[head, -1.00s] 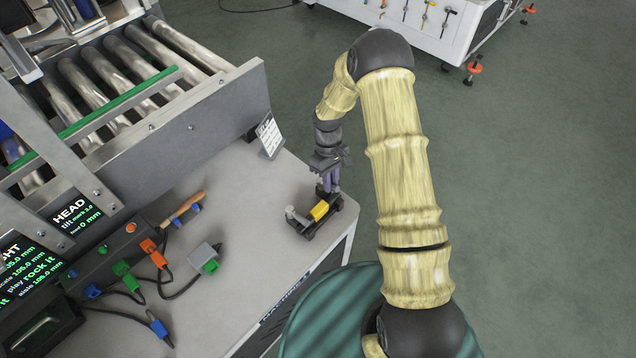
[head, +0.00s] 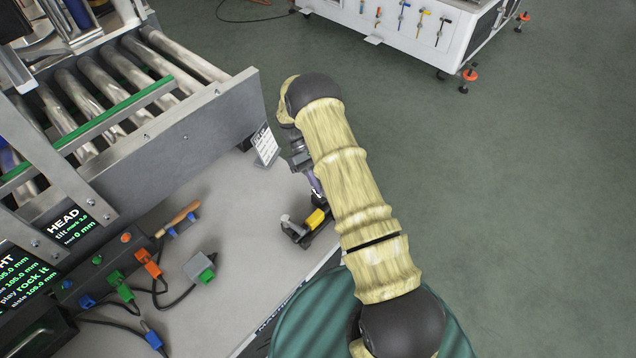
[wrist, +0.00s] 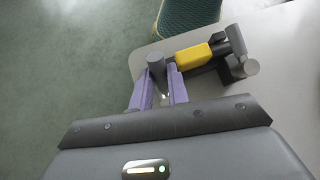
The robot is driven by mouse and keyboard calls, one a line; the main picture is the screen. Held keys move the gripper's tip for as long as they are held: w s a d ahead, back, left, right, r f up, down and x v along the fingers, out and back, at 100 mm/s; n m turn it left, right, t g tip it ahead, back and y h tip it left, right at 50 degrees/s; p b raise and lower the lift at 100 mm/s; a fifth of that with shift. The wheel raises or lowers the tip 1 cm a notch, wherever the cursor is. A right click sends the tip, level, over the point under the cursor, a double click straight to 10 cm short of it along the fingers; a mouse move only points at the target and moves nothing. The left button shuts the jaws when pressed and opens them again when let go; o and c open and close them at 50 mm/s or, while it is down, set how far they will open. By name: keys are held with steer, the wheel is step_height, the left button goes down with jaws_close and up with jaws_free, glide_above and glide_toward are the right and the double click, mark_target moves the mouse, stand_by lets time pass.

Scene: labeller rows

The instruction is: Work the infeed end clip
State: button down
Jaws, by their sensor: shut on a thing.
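The clip (head: 293,231) is a small dark fixture with a yellow block and grey round ends, near the table's right edge in the head view. In the wrist view the clip's yellow block (wrist: 193,57) lies ahead and right of my fingers, with a grey cylinder beyond it. My gripper (head: 317,188) is at the clip's far end in the head view. In the wrist view its purple fingers (wrist: 160,88) are shut on a grey upright post (wrist: 156,66) at the clip's left end. The post's lower part is hidden between the fingers. My arm hides the clip's right side.
A roller conveyor (head: 120,85) with a metal side plate stands left of the clip. A small printed card (head: 264,146) stands by the plate's end. A grey box (head: 199,265), cabled plugs and a wooden-handled tool (head: 178,218) lie to the left. Open floor is at right.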

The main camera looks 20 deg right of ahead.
steer(key=shift+w, duration=0.2)
stand_by(0.4)
steer(key=c, duration=1.3)
jaws_free()
steer(key=shift+c, duration=0.2)
steer(key=shift+a+r, duration=0.1)
